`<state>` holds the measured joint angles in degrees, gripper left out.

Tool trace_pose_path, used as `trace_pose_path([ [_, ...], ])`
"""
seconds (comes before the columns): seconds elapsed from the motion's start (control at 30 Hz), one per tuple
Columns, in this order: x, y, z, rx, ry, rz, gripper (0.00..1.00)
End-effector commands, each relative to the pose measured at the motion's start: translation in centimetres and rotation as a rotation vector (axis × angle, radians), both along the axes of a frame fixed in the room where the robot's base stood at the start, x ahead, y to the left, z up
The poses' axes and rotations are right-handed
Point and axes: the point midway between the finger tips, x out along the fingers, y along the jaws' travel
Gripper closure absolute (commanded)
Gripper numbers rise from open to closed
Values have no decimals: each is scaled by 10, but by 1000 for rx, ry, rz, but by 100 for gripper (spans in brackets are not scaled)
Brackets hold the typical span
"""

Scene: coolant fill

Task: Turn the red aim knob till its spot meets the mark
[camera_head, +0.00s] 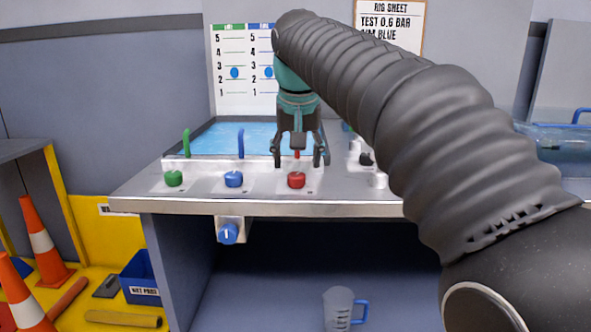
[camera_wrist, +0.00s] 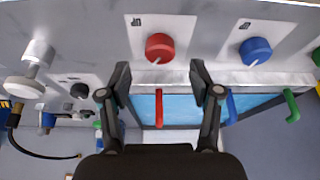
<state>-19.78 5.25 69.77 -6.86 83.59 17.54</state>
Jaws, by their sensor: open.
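The red knob (camera_head: 296,180) sits on the sloped front panel, right of a blue and a green knob. In the wrist view the red knob (camera_wrist: 160,47) shows a white pointer line towards the bottom, slightly left. My gripper (camera_head: 299,160) is open and empty, above and just behind the red knob. In the wrist view my gripper (camera_wrist: 161,82) has its fingers spread, with the red knob beyond the gap. A red nozzle (camera_wrist: 159,108) shows between the fingers. A scale board (camera_head: 244,95) carries blue dots between 2 and 3; my arm hides its right side. I see no red spot.
The blue knob (camera_head: 233,179) and green knob (camera_head: 173,178) stand left of the red one. A blue-water tank (camera_head: 205,138) lies behind the panel. White and black fittings (camera_head: 366,158) sit to the right. A blue dial (camera_head: 227,233) hangs below the counter edge.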

Motion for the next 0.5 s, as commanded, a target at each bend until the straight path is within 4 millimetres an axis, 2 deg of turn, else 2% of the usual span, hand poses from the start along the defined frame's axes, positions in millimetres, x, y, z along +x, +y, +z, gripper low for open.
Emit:
trace_pose_path([
  [0.03, -4, 0, 11, 1, -4, 0, 36],
  [0.2, -16, 0, 41, 1, -3, 1, 36],
  [0.33, -23, 0, 58, 0, -1, 0, 36],
  [0.5, -28, -1, 68, 0, 1, 0, 36],
])
